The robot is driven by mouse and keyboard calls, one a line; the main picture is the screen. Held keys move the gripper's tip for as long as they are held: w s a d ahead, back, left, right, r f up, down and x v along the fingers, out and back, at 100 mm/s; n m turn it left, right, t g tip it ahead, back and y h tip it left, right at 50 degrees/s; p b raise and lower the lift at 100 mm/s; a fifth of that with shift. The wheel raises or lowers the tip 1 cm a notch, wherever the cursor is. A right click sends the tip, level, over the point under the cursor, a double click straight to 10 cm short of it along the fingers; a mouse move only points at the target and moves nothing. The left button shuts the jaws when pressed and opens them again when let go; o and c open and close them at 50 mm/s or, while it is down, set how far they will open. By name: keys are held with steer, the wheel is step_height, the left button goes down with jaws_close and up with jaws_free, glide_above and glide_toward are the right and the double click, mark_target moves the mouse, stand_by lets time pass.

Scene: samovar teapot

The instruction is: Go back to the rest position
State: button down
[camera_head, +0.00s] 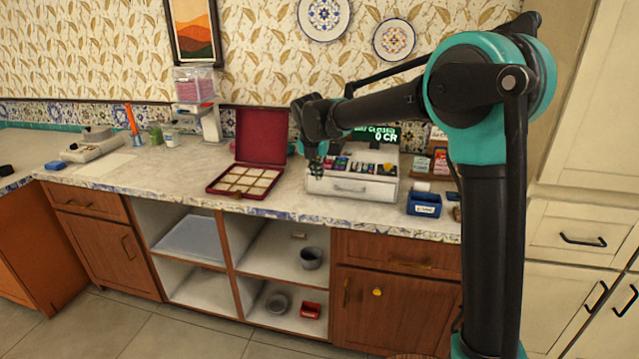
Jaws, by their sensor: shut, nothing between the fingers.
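My gripper (316,165) hangs at the end of my black and teal arm, which reaches in from the right. It is in front of the left end of the white cash register (352,187) on the counter. The gripper is shut and holds nothing. It is small in this view, and whether it touches the register cannot be told. The register's green display shows partly behind my arm. No samovar or teapot can be made out.
An open box with a red lid (262,136) stands left of the register on the marble counter (205,180). A blue bin (424,205) stands to the right. A dispenser (208,122) stands at the back. Open shelves below hold a grey pot (311,258) and a red container (311,310).

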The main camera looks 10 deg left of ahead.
steer(key=s+d+f+m, duration=0.2)
steer(key=s+d+m, duration=0.2)
steer(key=d+m, duration=0.3)
steer(key=s+d+f+m, duration=0.25)
steer(key=d+m, duration=0.25)
steer(key=d, duration=0.5)
steer(key=s+d+f+m, duration=0.1)
steer(key=s+d+m, duration=0.3)
steer(key=d+m, duration=0.3)
steer(key=s+d+f+m, duration=0.5)
steer(key=s+d+m, duration=0.1)
steer(key=s+m, duration=0.2)
steer(key=s+d+f+m, duration=0.5)
steer(key=s+d+m, duration=0.2)
steer(key=s, duration=0.3)
steer(key=shift+s+f+m, duration=0.3)
steer(key=shift+f+m, duration=0.05)
steer(key=shift+m, duration=0.45)
